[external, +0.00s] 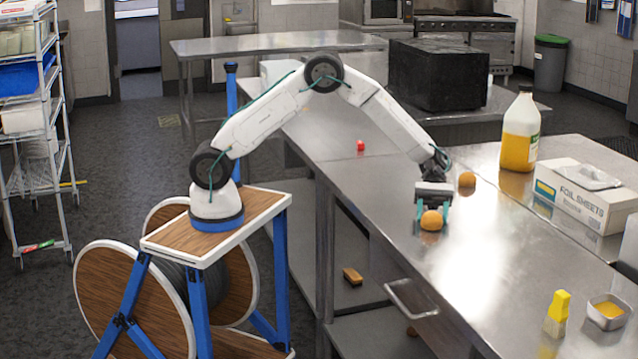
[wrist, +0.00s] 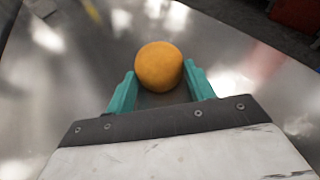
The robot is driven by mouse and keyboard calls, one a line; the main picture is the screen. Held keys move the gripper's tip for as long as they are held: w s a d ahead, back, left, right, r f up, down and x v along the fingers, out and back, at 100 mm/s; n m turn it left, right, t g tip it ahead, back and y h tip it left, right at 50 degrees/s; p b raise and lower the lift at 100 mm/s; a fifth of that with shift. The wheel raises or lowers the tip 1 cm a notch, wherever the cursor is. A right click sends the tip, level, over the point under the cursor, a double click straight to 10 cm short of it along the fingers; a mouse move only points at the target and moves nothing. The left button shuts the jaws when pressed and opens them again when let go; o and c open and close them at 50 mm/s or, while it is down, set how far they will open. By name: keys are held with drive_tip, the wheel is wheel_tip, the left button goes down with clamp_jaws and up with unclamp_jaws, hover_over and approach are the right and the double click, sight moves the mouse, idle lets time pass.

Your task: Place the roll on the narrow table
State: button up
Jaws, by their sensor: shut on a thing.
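A round orange-brown roll (external: 431,221) sits between the teal fingers of my gripper (external: 432,211), over the long steel counter (external: 480,275). In the wrist view the roll (wrist: 158,66) is between the two fingertips of my gripper (wrist: 159,76), which are shut on it. The roll is at or just above the counter top; I cannot tell if it touches. A second similar roll (external: 467,180) lies on the counter just behind and to the right. A steel table (external: 280,44) stands at the back; I cannot tell for sure which table is the narrow one.
A black box (external: 438,75) is behind. A small red item (external: 360,145) lies on the left part of the counter.

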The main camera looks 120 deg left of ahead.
drive_tip(key=o, duration=1)
drive_tip(key=shift+f, duration=0.15)
drive_tip(key=shift+c, duration=0.2)
drive_tip(key=shift+r, duration=0.2)
drive_tip(key=v, duration=1.2)
drive_tip(key=shift+s+f, duration=0.1)
